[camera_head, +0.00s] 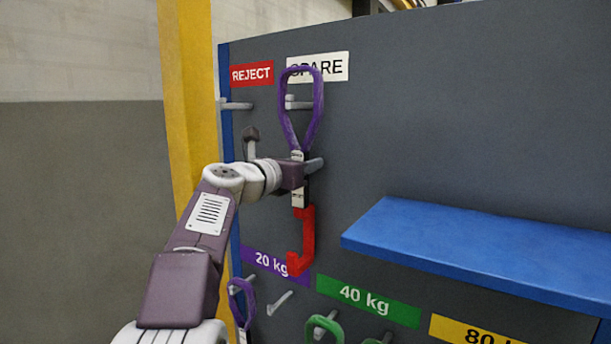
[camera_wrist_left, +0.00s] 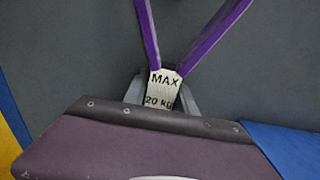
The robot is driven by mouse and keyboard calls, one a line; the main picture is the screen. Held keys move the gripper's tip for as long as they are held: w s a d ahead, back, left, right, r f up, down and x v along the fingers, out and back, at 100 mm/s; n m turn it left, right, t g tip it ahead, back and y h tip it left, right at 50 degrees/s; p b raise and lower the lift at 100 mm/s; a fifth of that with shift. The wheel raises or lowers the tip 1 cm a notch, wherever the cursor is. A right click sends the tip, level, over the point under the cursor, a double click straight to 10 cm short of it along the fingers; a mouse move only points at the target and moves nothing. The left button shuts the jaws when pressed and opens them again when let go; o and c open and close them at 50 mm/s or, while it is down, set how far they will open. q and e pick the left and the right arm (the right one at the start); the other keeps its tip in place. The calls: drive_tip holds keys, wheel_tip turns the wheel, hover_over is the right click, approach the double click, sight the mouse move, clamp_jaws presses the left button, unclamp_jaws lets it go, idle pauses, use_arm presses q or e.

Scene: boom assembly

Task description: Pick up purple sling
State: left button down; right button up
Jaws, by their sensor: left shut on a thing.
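A purple sling (camera_head: 319,105) with a tag and a red hook (camera_head: 308,238) below it is upright in front of the board, its loop overlapping the SPARE label. My left gripper (camera_head: 303,172) is shut on it at the tag, below the loop. In the left wrist view the tag (camera_wrist_left: 161,88) reads MAX 20 kg, with two purple straps rising from it. The SPARE peg (camera_head: 298,103) shows inside the loop; I cannot tell whether the loop rests on it. Another purple sling (camera_head: 235,300) hangs near the 20 kg label. My right gripper is not in view.
The grey board (camera_head: 450,110) carries a REJECT label (camera_head: 251,74) with a peg (camera_head: 236,105), and 20 kg, 40 kg (camera_head: 367,300) and 80 kg labels. Green slings (camera_head: 325,329) hang below. A blue shelf (camera_head: 480,245) juts out at right. A yellow post (camera_head: 183,100) stands at left.

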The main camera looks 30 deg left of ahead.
use_arm(q)
drive_tip(key=s+a+b, duration=0.1)
drive_tip(key=s+b, duration=0.6)
drive_tip(key=s, duration=1.2)
drive_tip(key=shift+s+a+r, duration=0.3)
drive_tip(key=shift+r, duration=0.1)
